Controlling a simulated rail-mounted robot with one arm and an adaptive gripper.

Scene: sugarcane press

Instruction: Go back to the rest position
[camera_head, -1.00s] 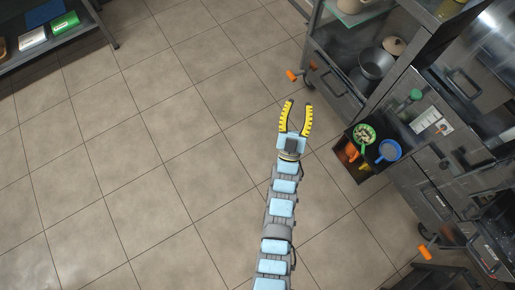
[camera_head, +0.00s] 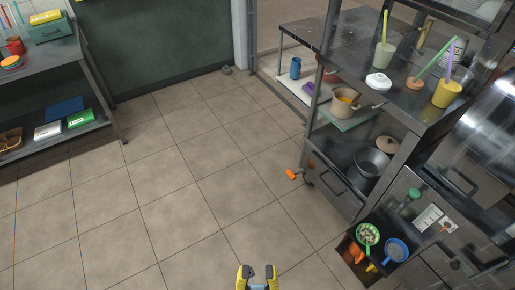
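My gripper (camera_head: 257,278) shows at the bottom edge of the head view, above the tiled floor. Only the ends of its yellow and dark fingers are in the picture. The fingertips stand apart with a gap between them, and nothing shows in the gap. The rest of my arm is below the picture edge.
A metal shelf rack (camera_head: 345,143) on the right holds cups, a pot and a bowl. In front of it, an open drawer holds a green bowl (camera_head: 367,234) and a blue bowl (camera_head: 396,249). A shelf (camera_head: 60,135) stands at left. The middle floor (camera_head: 190,190) is clear.

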